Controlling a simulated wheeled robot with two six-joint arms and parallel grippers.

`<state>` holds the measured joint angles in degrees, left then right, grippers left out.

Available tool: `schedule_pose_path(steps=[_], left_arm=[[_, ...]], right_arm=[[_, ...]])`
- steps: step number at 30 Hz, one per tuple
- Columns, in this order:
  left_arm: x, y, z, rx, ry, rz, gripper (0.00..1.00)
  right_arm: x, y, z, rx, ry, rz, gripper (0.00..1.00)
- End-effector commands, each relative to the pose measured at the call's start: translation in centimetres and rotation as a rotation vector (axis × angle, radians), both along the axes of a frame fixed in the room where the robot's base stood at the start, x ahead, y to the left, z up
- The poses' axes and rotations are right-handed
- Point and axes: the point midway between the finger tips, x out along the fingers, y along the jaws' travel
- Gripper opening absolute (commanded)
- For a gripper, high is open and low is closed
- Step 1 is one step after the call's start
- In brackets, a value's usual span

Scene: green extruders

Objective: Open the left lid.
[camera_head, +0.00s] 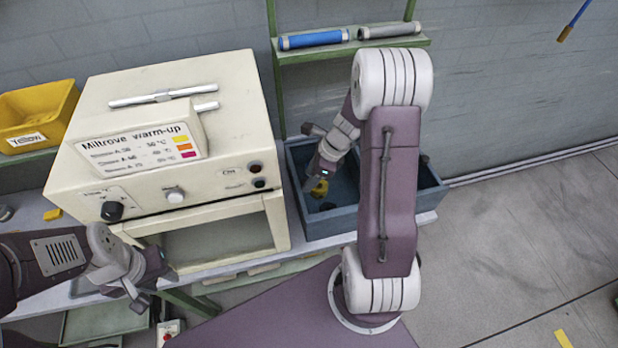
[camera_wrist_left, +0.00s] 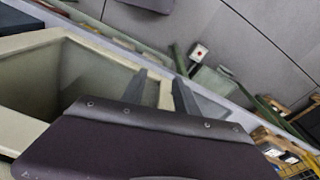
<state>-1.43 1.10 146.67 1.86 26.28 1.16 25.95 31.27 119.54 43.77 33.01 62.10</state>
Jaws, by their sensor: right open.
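The cream warm-up box (camera_head: 215,85) stands at the left of the head view. Its top carries white bars (camera_head: 165,95), partly behind the sign; the outline of a left lid cannot be made out. My left gripper (camera_head: 154,286) is low in front of the box, below its front panel and away from the top. In the left wrist view its two fingers (camera_wrist_left: 160,88) are apart with nothing between them.
The sign (camera_head: 135,146) stands at the box's top front edge. Knobs (camera_head: 112,211) are on the front panel. A yellow bin (camera_head: 38,112) is left of the box. The blue-grey bin (camera_head: 418,209) is to its right, below a green shelf with rollers (camera_head: 313,39).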

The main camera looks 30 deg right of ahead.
Motion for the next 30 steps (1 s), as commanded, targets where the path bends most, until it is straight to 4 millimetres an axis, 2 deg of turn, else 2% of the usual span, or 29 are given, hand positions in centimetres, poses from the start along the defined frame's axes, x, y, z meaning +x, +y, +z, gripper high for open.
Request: schedule_pose_path(steps=[3,10,11,16,30], left_arm=[[0.00,0.01,-0.18,0.000,0.000,0.000,0.36],[-0.01,0.01,-0.15,0.000,0.000,0.000,0.36],[-0.01,0.01,-0.15,0.000,0.000,0.000,0.36],[-0.01,0.01,-0.15,0.000,0.000,0.000,0.36],[-0.01,0.01,-0.14,0.000,0.000,0.000,0.36]], right_arm=[[0.19,0.27,-0.86,-0.001,0.001,0.000,0.50],[0.24,0.30,-0.92,-0.002,-0.001,-0.001,0.50],[0.25,0.30,-0.92,-0.002,-0.001,-0.001,0.47],[0.25,0.28,-0.91,-0.002,-0.001,-0.001,0.00],[0.29,0.29,-0.84,-0.002,-0.003,0.000,0.00]])
